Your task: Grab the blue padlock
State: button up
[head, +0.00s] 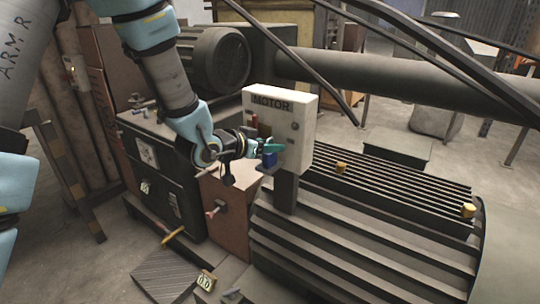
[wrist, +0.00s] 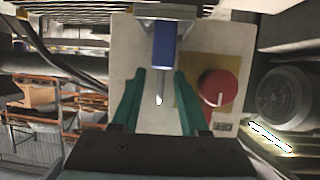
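The blue padlock (head: 269,161) is at the front of the white box marked MOTOR (head: 301,103), low on its face. In the wrist view the blue padlock (wrist: 165,45) is at top centre, with a pale metal part above it. My gripper (head: 275,147) is close to the padlock and box in the head view. I cannot tell whether anything touches.
A red round knob (wrist: 219,88) sits on the box face, right of the fingers in the wrist view. The box stands on a post beside a large ribbed motor housing (head: 350,245). A dark cabinet (head: 160,170) and a thick pipe (head: 400,80) are nearby.

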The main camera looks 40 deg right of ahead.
grip_shut()
dwell(1.3)
